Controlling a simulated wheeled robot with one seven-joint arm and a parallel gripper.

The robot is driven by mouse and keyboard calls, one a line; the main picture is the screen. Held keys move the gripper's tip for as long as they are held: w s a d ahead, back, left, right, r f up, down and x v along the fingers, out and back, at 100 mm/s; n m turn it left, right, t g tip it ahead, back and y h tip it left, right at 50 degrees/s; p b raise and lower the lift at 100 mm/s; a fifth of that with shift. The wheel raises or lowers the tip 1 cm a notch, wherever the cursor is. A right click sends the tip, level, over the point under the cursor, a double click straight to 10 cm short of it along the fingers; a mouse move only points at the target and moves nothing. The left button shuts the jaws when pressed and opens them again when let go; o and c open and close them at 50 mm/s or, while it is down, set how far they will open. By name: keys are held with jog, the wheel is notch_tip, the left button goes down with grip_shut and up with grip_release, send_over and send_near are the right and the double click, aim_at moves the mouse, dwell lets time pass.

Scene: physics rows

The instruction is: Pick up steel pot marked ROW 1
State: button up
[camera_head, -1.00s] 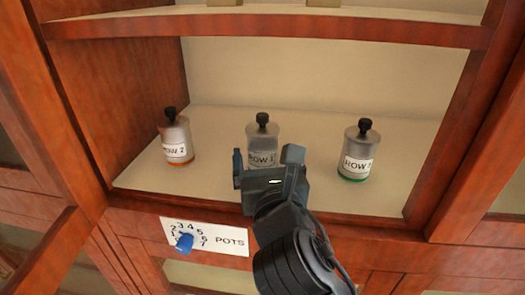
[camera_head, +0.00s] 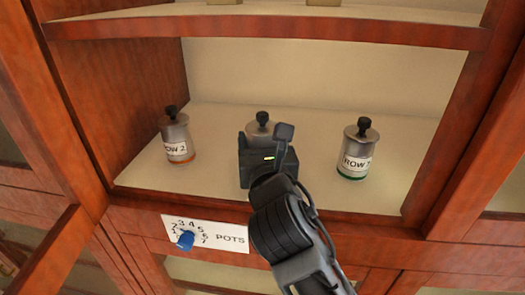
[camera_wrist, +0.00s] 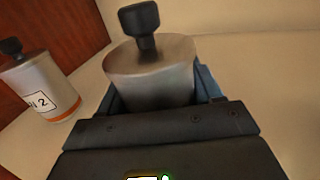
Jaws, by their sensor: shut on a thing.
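The steel pot marked ROW 1 (camera_head: 260,130) is the middle one of three on the cabinet shelf. It is a grey metal cylinder with a black knob. Its label shows in the earlier head view but is now hidden behind my gripper. My gripper (camera_head: 264,143) is shut on this pot from the front, with a finger on either side. In the wrist view, the pot (camera_wrist: 150,70) stands between the blue-lined fingers. Its base is hidden, so I cannot tell whether it touches the shelf.
A pot marked ROW 2 with an orange base band (camera_head: 177,138) stands to the left. A green-banded pot (camera_head: 356,150) stands to the right, its number unclear. An upper shelf (camera_head: 270,27) is overhead. A POTS dial plate (camera_head: 228,237) is below the shelf edge.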

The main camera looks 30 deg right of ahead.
jog(key=c, duration=0.6)
jog(key=shift+r, duration=0.2)
